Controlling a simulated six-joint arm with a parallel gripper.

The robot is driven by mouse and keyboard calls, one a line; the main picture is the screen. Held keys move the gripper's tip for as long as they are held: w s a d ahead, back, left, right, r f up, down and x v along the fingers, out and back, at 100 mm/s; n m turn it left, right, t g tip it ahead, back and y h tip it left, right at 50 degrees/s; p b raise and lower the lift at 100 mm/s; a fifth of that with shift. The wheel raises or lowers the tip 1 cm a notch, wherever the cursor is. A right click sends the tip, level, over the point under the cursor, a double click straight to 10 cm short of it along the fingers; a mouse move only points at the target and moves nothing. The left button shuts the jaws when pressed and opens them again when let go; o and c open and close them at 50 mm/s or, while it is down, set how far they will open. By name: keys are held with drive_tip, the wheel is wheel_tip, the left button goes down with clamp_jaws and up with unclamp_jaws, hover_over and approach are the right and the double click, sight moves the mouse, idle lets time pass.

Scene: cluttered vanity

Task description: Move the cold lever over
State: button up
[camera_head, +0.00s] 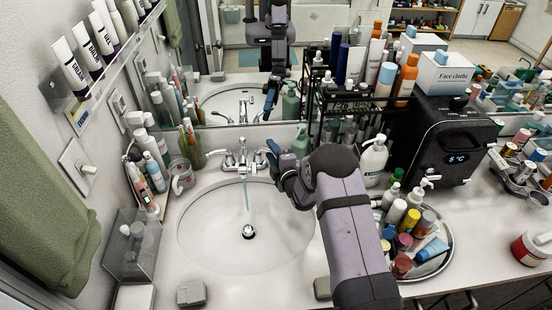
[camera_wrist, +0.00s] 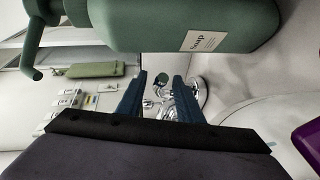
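The chrome faucet (camera_head: 243,162) stands behind the round sink (camera_head: 200,235). Its spout is at the middle, with a lever on the left (camera_head: 228,158) and one on the right (camera_head: 260,158). A stream of water (camera_head: 246,192) falls from the spout toward the drain. No hot or cold marking is readable. My gripper (camera_head: 270,152) is just right of the right lever, its blue fingertips pointing at it. In the wrist view, the fingers (camera_wrist: 159,84) are apart, with faucet chrome (camera_wrist: 178,100) seen beyond and between them. Contact cannot be told.
A green soap bottle (camera_head: 300,141) stands close behind my gripper and fills the top of the wrist view (camera_wrist: 185,25). A white pump bottle (camera_head: 373,161) and a tray of bottles (camera_head: 443,254) stand right. A cup (camera_head: 181,176) and toothbrushes stand left.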

drive_tip(key=b+v, duration=0.2)
drive_tip(key=v, duration=0.4)
drive_tip(key=shift+s, duration=0.3)
drive_tip(key=shift+d+r, duration=0.1)
